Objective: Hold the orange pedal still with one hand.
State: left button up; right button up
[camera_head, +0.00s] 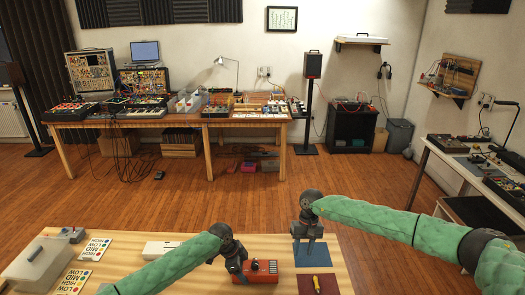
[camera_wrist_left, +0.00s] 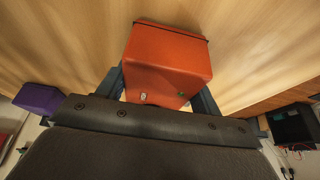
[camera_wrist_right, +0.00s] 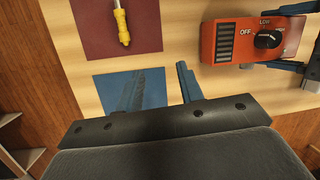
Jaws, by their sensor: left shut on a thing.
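The orange pedal (camera_head: 263,272) lies on the light wooden table in front of me. Its dark dial, with OFF and LOW marks, faces up in the right wrist view (camera_wrist_right: 226,42). My left gripper (camera_head: 240,270) is shut on the pedal, with one finger on each side of it; the left wrist view shows the pedal's orange body (camera_wrist_left: 165,60) between the fingers.
A yellow-handled screwdriver (camera_head: 316,284) lies on a dark red mat (camera_head: 329,282) near the right gripper. A white box (camera_head: 160,249), printed cards (camera_head: 93,249) and a translucent bin (camera_head: 38,264) are on the left of the table. A workbench with electronics (camera_head: 180,119) stands behind.

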jog(key=m+g+h, duration=0.1)
jog(key=g, duration=0.1)
send_near(316, 281)
jog(key=shift+h, duration=0.3)
jog(key=shift+a+x, duration=0.1)
jog(key=shift+x, duration=1.9)
jog(key=shift+a+x, duration=0.15)
jog(key=shift+x, duration=1.85)
jog(key=shift+w, duration=0.1)
grip_shut()
jog(key=shift+r, duration=2.95)
